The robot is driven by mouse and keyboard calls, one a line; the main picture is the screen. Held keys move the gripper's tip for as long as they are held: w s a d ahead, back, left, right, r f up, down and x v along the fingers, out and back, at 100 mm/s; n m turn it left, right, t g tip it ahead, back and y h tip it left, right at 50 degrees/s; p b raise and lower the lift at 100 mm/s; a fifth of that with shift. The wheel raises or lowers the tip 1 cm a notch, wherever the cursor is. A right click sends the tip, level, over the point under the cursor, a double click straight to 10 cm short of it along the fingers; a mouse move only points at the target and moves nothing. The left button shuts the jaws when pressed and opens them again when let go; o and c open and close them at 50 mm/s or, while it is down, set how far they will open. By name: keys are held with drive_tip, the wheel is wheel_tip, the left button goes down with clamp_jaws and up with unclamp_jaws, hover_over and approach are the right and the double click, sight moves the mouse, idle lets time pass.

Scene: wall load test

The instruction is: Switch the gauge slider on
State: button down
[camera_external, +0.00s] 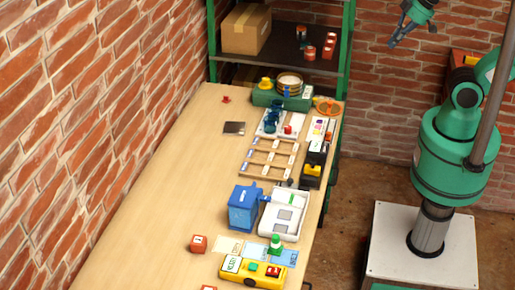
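My gripper (392,44) hangs at the upper right, high above the floor and well apart from the table. No gauge slider can be identified for certain. A white device with grey panels (284,219) lies on the right half of the table, beside a blue box-shaped unit (243,208). A yellow box with green and red parts (251,271) stands nearer the camera. Any slider's position is too small to read.
The wooden table (165,190) is mostly clear on its left, along the brick wall. A wooden frame (268,158), a green case (281,99) and several small items crowd its right side. A green-posted shelf (280,48) holds a cardboard box (246,29).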

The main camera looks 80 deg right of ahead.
drive_tip(key=w+a+f+m+g+y, duration=0.1)
drive_tip(key=w+f+m+y, duration=0.1)
drive_tip(key=w+f+m, duration=0.4)
drive_tip(key=w+a+f+m+g+y+b, duration=0.1)
drive_tip(key=w+f+m, duration=0.6)
drive_tip(key=f, duration=0.9)
drive_tip(key=w+a+f+m+g+y+b, duration=0.1)
drive_tip(key=w+a+f+m+g+y, duration=0.1)
drive_tip(key=w+f+m+y, duration=0.3)
drive_tip(key=w+a+f+m, duration=0.1)
drive_tip(key=w+f, duration=0.2)
drive_tip(key=f, duration=0.4)
drive_tip(key=shift+w+m, duration=0.35)
drive_tip(key=shift+m, duration=0.05)
drive_tip(key=shift+f, duration=0.2)
drive_tip(key=b, duration=0.3)
approach(313, 167)
drive_tip(key=d+f, duration=0.3)
drive_tip(key=shift+w+f, duration=0.1)
drive_tip(key=shift+w, duration=0.2)
drive_tip(key=a, duration=0.3)
drive_tip(key=shift+w+f, duration=0.2)
drive_tip(key=shift+f, duration=0.05)
drive_tip(key=shift+w+a+f, duration=0.1)
drive_tip(key=shift+w+a, duration=0.05)
drive_tip(key=shift+a, duration=0.5)
